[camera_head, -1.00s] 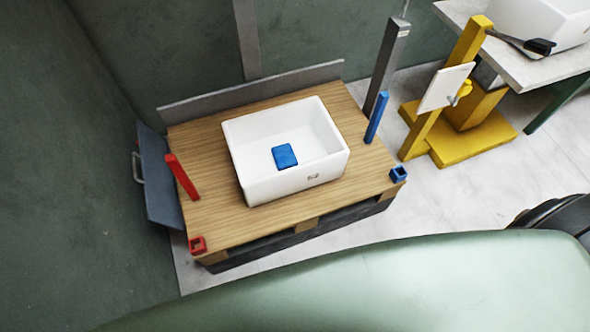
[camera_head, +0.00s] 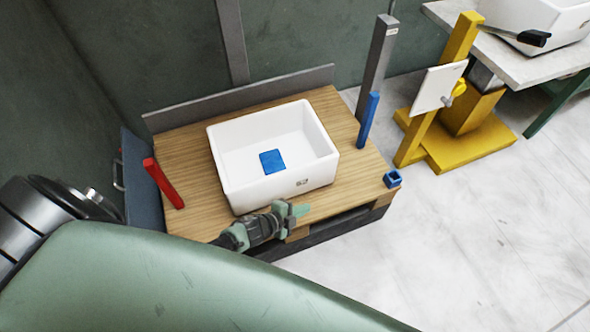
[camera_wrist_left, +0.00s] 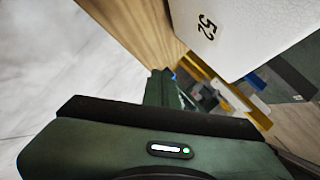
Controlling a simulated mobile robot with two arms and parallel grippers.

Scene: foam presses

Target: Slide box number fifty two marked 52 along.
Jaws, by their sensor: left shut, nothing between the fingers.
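The white open box (camera_head: 240,192) stands on the wooden top, with a blue block (camera_head: 272,161) lying inside it. A small dark marking shows on its front wall; in the left wrist view the white box (camera_wrist_left: 245,35) carries a readable 52. My left gripper (camera_head: 301,210) is shut and empty, just in front of the box's front wall, at the front edge of the wooden top. I cannot tell whether it touches the box. In the left wrist view the fingers (camera_wrist_left: 160,88) point toward the space beside the box. My right gripper is not in view.
The wooden top (camera_head: 352,160) has free room right of the box. A red post (camera_head: 164,184) stands left, a blue post (camera_head: 368,120) and a blue square socket (camera_head: 392,179) right. A grey board (camera_head: 240,97) runs along the back. A yellow stand (camera_head: 470,130) is farther right.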

